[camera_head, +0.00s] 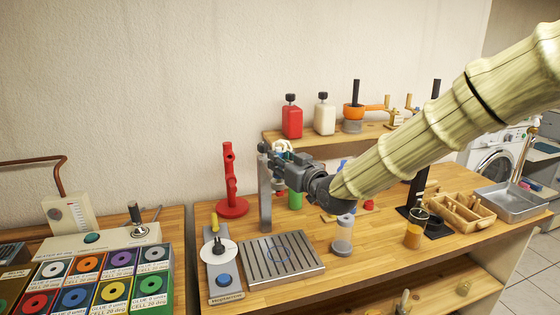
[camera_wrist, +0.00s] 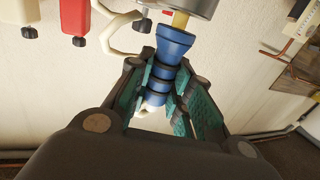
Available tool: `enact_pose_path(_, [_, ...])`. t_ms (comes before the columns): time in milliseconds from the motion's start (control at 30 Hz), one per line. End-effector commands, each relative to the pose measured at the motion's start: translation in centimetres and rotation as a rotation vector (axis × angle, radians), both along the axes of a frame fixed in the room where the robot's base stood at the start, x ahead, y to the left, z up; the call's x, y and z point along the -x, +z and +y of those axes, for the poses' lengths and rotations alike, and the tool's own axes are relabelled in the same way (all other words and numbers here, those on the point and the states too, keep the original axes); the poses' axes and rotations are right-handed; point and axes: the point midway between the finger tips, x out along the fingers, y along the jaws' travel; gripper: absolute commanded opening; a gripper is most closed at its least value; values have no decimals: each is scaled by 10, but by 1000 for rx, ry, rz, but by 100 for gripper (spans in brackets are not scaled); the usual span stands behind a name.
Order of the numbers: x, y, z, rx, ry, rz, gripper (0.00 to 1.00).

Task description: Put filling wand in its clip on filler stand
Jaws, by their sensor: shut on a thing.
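The filling wand (camera_wrist: 168,62) has a blue ribbed grip with a yellow neck, seen in the wrist view. My gripper (camera_wrist: 160,100) is shut on this blue grip between its teal pads. In the head view my gripper (camera_head: 277,165) is at the upper part of the filler stand's grey post (camera_head: 265,205) and hides most of the wand. The stand's ribbed metal tray (camera_head: 283,282) lies below. A grey metal cylinder (camera_wrist: 187,5) is at the yellow neck's end in the wrist view. I cannot make out the clip or whether the wand touches it.
A red stand (camera_head: 231,190) is left of the post. A control box (camera_head: 220,268) with a blue button is beside the tray. Red (camera_head: 292,122) and cream (camera_head: 324,119) bottles are on the shelf behind. A cream hose (camera_wrist: 114,38) loops near the wand.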

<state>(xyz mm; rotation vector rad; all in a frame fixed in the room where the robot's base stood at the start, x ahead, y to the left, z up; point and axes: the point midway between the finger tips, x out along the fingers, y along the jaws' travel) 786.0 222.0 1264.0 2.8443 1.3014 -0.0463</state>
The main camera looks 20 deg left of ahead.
Motion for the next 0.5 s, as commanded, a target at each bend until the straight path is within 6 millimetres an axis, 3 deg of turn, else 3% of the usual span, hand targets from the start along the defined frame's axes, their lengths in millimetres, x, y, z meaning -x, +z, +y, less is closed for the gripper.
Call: enact_pose_path(500, [0, -11, 0, 0, 0, 0, 0])
